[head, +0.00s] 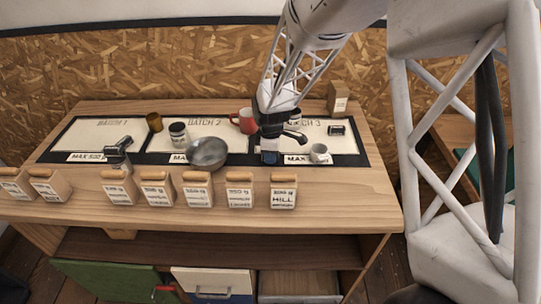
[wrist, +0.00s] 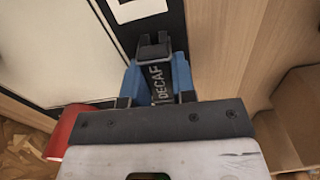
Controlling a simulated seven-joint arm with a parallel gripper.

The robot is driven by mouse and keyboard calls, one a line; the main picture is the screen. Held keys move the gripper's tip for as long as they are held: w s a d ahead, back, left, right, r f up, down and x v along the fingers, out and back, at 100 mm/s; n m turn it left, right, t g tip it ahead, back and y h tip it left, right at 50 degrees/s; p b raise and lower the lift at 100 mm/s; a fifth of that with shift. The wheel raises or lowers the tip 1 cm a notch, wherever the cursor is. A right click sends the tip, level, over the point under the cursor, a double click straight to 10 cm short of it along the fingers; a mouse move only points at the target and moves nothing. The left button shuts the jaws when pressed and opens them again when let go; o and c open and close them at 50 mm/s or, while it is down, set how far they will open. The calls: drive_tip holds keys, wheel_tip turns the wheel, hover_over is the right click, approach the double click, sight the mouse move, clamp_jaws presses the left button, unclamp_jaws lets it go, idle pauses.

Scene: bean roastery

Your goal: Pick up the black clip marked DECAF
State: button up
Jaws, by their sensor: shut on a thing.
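The black clip (wrist: 154,88) marked DECAF shows in the wrist view, its white letters running along its length. My gripper (wrist: 157,76) is shut on it, with one blue finger on each side. In the head view my gripper (head: 270,156) is low over the front of the table, at the boundary between the BATCH 2 and BATCH 3 areas. The clip cannot be made out clearly there. Whether it touches the surface below is hard to tell.
A red mug (head: 244,121) and a metal bowl (head: 207,153) stand left of my gripper, a small white cup (head: 320,153) to its right. A portafilter (head: 119,152) lies farther left. Several bags line the front, including one marked HILL (head: 284,194). A brown box (head: 338,98) stands behind.

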drive_tip(key=shift+r, duration=0.15)
wheel_tip(320, 180, up, 10)
drive_tip(key=shift+f, duration=0.1)
idle(0.5)
idle(0.5)
